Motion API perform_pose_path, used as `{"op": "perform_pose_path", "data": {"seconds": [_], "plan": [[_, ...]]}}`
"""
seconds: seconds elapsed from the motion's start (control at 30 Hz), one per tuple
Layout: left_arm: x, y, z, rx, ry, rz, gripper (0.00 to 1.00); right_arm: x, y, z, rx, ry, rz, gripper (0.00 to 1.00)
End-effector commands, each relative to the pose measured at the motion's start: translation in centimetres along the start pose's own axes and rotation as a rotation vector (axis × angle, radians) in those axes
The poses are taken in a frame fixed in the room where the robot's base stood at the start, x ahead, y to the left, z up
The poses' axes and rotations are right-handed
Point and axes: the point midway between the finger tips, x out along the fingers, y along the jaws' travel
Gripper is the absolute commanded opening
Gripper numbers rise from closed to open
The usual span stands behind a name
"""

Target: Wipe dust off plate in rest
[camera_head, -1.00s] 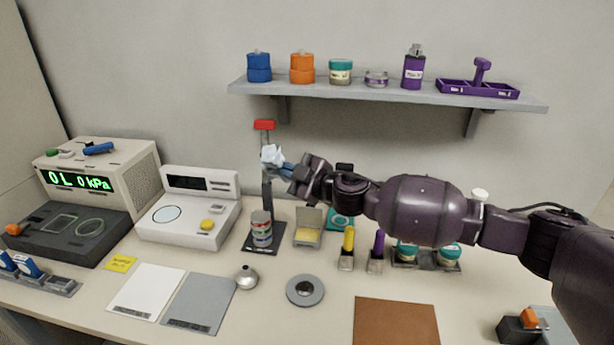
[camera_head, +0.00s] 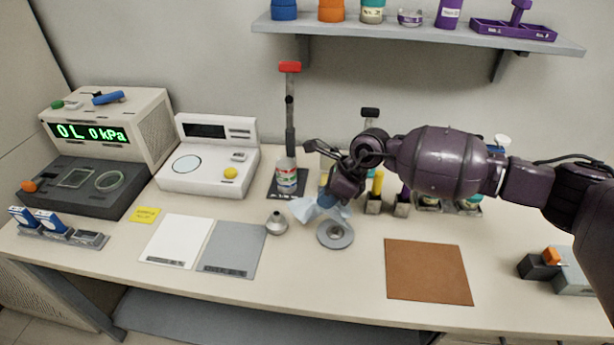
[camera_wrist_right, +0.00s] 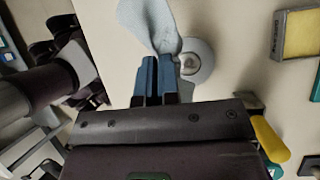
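A pale blue cloth (camera_head: 308,210) is pinched in my right gripper (camera_head: 328,199), low over the table. In the right wrist view the two blue fingers (camera_wrist_right: 157,78) are closed together on the cloth (camera_wrist_right: 152,24). A round grey disc (camera_head: 335,234) with a lighter centre lies on the table just in front of this gripper; it may be the plate in its rest. In the right wrist view the disc (camera_wrist_right: 199,58) is beside the fingers, partly covered by the cloth and a finger. I cannot tell whether the cloth touches it. Dust is not discernible. My left gripper is out of view.
A small silver weight-like object (camera_head: 277,223) stands left of the disc. A tall stand (camera_head: 290,128) with stacked tins (camera_head: 286,176) rises behind. Yellow-handled (camera_head: 377,183) and purple-handled tools stand close behind the gripper. A brown mat (camera_head: 428,270) lies to the right.

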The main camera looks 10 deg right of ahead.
Motion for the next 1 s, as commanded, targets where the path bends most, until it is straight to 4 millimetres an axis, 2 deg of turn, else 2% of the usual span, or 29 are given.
{"op": "perform_pose_path", "data": {"seconds": [0.1, 0.3, 0.47, 1.0], "plan": [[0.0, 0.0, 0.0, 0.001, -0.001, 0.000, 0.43, -0.1, -0.1, -1.8, -0.163, 0.114, 0.000, 0.00], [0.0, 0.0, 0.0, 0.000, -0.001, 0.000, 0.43, -0.3, 0.2, -2.9, -0.309, 0.178, 0.038, 0.00], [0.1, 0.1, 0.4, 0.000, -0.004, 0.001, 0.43, 0.1, 0.1, -3.1, -0.343, 0.175, 0.042, 0.00], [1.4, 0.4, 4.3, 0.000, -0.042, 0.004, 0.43, 4.7, -0.4, -5.6, -0.341, 0.174, 0.045, 0.00]]}}
